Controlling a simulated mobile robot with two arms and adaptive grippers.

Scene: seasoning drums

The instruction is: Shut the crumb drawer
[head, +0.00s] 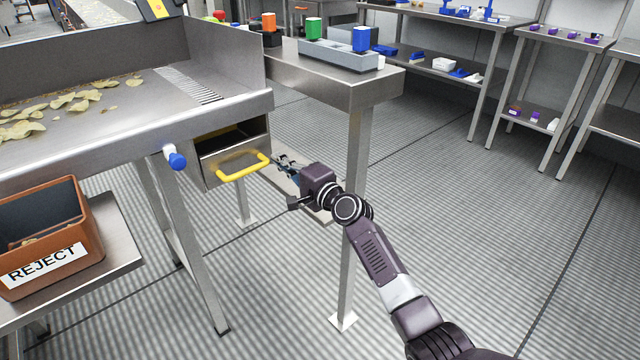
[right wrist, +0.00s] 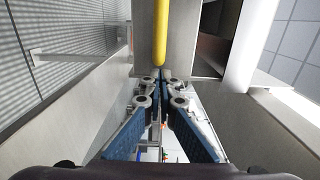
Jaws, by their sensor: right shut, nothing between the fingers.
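The crumb drawer (head: 212,172) is a metal drawer with a yellow bar handle (head: 244,168), under the right end of the steel sorting table. It stands partly pulled out, with a gap showing above its front. My right gripper (head: 280,160) is just right of the handle, fingers pointing toward the drawer. In the right wrist view its blue-padded fingers (right wrist: 163,80) are shut and empty. The yellow handle (right wrist: 160,35) runs down the drawer front (right wrist: 190,50) to just beyond the fingertips; I cannot tell whether they touch. My left gripper is out of view.
The sorting table (head: 120,140) holds chips. A blue-tipped knob (head: 176,159) sticks out left of the drawer. An orange REJECT bin (head: 80,220) stands on a lower shelf. A steel side table (head: 350,90) with coloured drums is behind my right arm, its leg close by. Floor at right is clear.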

